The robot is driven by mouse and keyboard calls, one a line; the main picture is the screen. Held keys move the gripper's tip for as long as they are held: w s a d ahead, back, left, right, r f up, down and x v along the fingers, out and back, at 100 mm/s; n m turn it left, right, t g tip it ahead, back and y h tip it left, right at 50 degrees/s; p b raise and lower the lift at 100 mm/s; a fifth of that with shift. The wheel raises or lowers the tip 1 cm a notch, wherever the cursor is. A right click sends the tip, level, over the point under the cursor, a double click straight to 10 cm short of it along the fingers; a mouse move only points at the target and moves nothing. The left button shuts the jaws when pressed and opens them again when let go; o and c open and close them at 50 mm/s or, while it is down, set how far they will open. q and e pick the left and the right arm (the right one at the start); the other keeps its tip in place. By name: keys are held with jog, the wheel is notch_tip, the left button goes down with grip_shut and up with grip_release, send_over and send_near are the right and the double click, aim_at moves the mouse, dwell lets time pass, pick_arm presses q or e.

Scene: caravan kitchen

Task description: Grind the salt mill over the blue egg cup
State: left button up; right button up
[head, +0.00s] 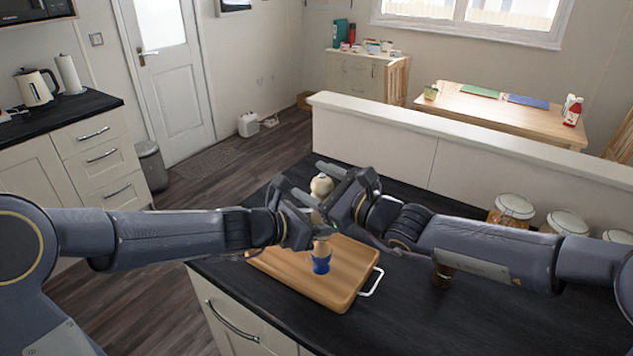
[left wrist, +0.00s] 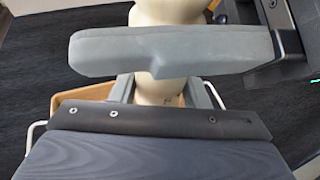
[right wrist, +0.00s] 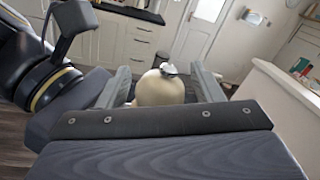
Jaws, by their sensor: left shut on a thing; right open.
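The cream salt mill (head: 321,186) stands upright above the cutting board, its round head showing between my grippers. My left gripper (head: 311,222) is shut on its body; the left wrist view shows the pale body (left wrist: 160,90) between the fingers. My right gripper (head: 320,182) is open at the mill's head, one finger on each side. The right wrist view shows the round head (right wrist: 160,90) with a small metal knob on top. The blue egg cup (head: 321,265) stands on the board below the mill, with a brownish egg-like top (head: 321,247). The mill's lower end is partly hidden.
The wooden cutting board (head: 285,271) with a metal handle lies on the dark counter (head: 400,320). Several lidded jars (head: 511,209) stand at the right by a low white wall (head: 400,140).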

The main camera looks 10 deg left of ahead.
jog(key=v, duration=1.2)
jog(key=w+d+n+g+y, duration=0.1)
jog(key=w+n+g, duration=0.3)
jog(key=n, duration=1.3)
jog(key=w+d+n+g+y, duration=0.15)
jog(key=n+g, duration=0.35)
jog(key=n, duration=1.1)
jog(key=a, duration=1.1)
jog(key=shift+a, duration=0.25)
